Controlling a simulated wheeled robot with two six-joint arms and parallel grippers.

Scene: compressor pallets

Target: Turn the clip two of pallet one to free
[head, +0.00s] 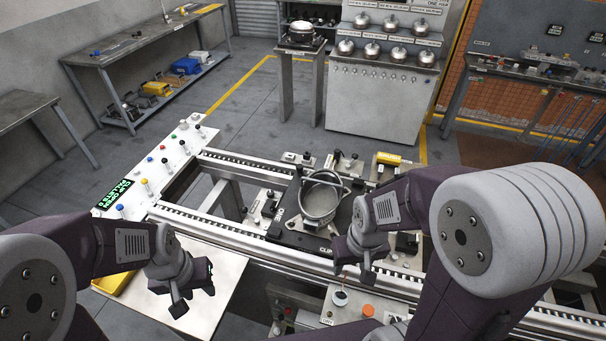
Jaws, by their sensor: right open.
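The dark pallet (290,232) sits on the conveyor rails with a round metal compressor shell (320,200) on it. Small grey clips with dark knobs stand around the shell; one clip (268,205) is at its left.
A control panel (160,165) with coloured knobs and a green display stands left of the conveyor (230,228). A yellow block (388,158) lies behind the pallet. A box with an orange button (368,310) is in front. Open floor lies behind the conveyor.

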